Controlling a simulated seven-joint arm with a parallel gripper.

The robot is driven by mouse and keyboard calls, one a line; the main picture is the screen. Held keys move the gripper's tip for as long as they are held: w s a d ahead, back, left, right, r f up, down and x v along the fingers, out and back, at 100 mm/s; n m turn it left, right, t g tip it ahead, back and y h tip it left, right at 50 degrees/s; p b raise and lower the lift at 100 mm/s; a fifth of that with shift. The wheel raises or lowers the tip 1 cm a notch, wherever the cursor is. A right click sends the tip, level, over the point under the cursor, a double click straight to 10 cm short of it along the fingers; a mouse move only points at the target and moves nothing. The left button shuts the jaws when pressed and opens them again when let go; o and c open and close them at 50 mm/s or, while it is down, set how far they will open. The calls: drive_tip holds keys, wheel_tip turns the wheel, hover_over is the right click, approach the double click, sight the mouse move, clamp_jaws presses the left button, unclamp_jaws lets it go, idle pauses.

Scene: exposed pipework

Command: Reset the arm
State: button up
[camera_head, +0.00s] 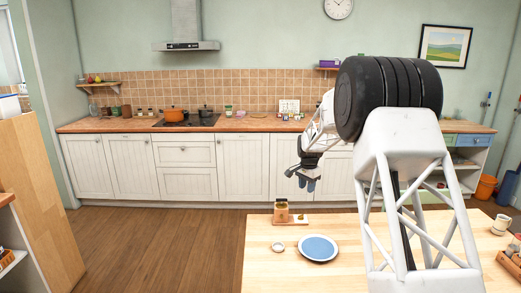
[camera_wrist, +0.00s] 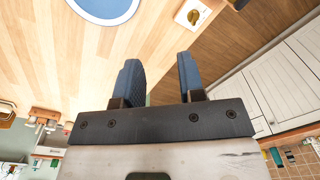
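My gripper (camera_head: 301,180) hangs in the air above the far edge of the wooden table, in front of the white cabinets. In the wrist view its two blue-grey fingers (camera_wrist: 157,62) stand apart with nothing between them. The table (camera_head: 262,270) carries a blue plate with a pale rim (camera_head: 319,247); the plate also shows at the top of the wrist view (camera_wrist: 106,8). My arm hides part of the table's right side.
A small wooden holder (camera_head: 281,211) and a small round dish (camera_head: 278,246) are near the plate. A cup (camera_head: 501,224) and a wooden crate (camera_head: 511,264) stand at the table's right. The counter (camera_head: 240,125) behind holds an orange pot (camera_head: 174,114).

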drive_tip(key=s+r+n, duration=0.2)
drive_tip(key=s+r, duration=0.4)
drive_tip(key=s, duration=0.5)
drive_tip(key=s+r+n+t, duration=0.1)
drive_tip(key=s+r, duration=0.5)
drive_tip(key=s, duration=0.5)
drive_tip(key=s+r+n, duration=0.2)
drive_tip(key=s+r, duration=0.4)
drive_tip(key=s, duration=0.5)
drive_tip(key=s+f+n, duration=0.2)
drive_tip(key=s, duration=1.5)
drive_tip(key=s+a+f+n+t, duration=0.1)
drive_tip(key=s+f+n, duration=0.1)
drive_tip(key=s, duration=1.5)
drive_tip(key=shift+f+n, duration=0.4)
drive_tip(key=shift+f, duration=0.05)
